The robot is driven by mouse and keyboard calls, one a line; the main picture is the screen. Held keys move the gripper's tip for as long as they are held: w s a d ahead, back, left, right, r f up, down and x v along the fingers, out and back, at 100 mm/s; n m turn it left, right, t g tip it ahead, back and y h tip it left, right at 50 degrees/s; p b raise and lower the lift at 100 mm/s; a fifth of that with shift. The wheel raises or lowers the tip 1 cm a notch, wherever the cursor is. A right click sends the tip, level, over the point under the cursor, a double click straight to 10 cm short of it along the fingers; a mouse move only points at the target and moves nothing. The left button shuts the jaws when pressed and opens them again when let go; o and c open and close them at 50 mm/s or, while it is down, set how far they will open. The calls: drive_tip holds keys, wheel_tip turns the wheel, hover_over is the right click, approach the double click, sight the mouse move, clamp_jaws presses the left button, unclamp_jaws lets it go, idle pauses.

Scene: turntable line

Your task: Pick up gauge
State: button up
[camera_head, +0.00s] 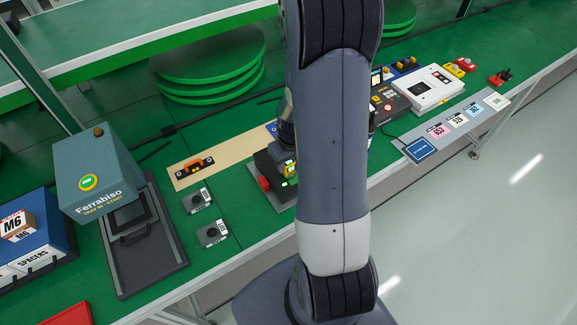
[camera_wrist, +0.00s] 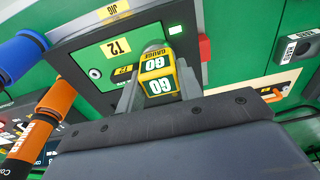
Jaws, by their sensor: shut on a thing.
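The gauge (camera_wrist: 157,77) is a yellow and green block marked "GO" and "GAUGE", in the middle of the wrist view. My gripper (camera_wrist: 160,88) is shut on it, with a grey finger on each side. Behind it is a dark jig with a green plate (camera_wrist: 110,52) marked "T2". Whether the gauge touches the jig cannot be told. In the head view the gauge (camera_head: 290,168) shows just left of my arm, over the dark jig (camera_head: 262,165); my arm hides much of this spot.
A blue-handled tool (camera_wrist: 22,55) and an orange-handled tool (camera_wrist: 52,103) stand close at the left in the wrist view. A red block (camera_wrist: 204,46) is on the jig's right side. Two small grey blocks (camera_head: 197,200) (camera_head: 212,233) and a Ferrabiso machine (camera_head: 95,170) stand left in the head view.

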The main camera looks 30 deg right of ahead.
clamp_jaws()
